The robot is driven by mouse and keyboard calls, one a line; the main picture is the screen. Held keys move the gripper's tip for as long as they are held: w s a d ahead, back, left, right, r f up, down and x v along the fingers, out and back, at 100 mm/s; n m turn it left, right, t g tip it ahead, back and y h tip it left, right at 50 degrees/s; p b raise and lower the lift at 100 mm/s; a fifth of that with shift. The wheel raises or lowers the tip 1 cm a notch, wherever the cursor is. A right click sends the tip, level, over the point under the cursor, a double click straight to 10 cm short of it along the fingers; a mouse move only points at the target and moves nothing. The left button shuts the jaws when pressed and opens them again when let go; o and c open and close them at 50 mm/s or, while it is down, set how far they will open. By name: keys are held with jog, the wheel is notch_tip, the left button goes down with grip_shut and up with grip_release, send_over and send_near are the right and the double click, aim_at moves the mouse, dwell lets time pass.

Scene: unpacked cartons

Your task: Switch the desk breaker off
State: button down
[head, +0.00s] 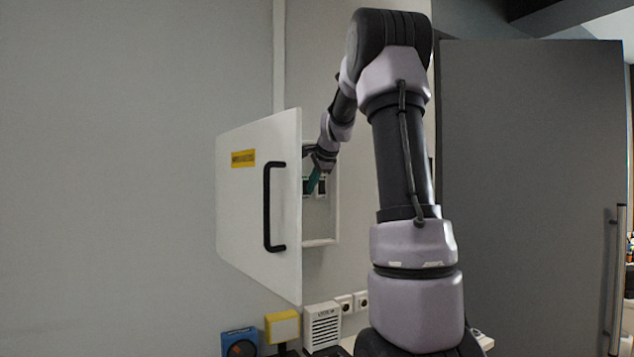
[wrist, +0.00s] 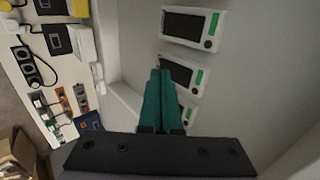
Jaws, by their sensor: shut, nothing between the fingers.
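A white wall cabinet has its door (head: 258,205) swung open, with a black handle and a yellow label. Inside, a row of breakers (head: 321,187) partly shows behind my gripper (head: 313,182). The wrist view shows three white units with dark faces and green marks: one at the top (wrist: 193,27), one in the middle (wrist: 193,70), and a third (wrist: 187,118) mostly hidden by my fingers. My teal fingers (wrist: 160,73) are shut and empty, with their tips over or just in front of the middle unit's left part. Contact cannot be told. No label is readable, so I cannot tell which is the desk breaker.
Below the cabinet in the head view are a yellow box (head: 282,327), a blue box (head: 240,342), a white vented box (head: 322,326) and wall sockets (head: 345,303). A grey panel (head: 530,190) with a long handle stands at right. The wrist view shows a cardboard carton (wrist: 15,158).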

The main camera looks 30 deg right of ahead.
jog(key=shift+w, duration=0.25)
jog(key=shift+w+f, duration=0.2)
jog(key=shift+f, duration=0.25)
jog(key=shift+a, duration=0.1)
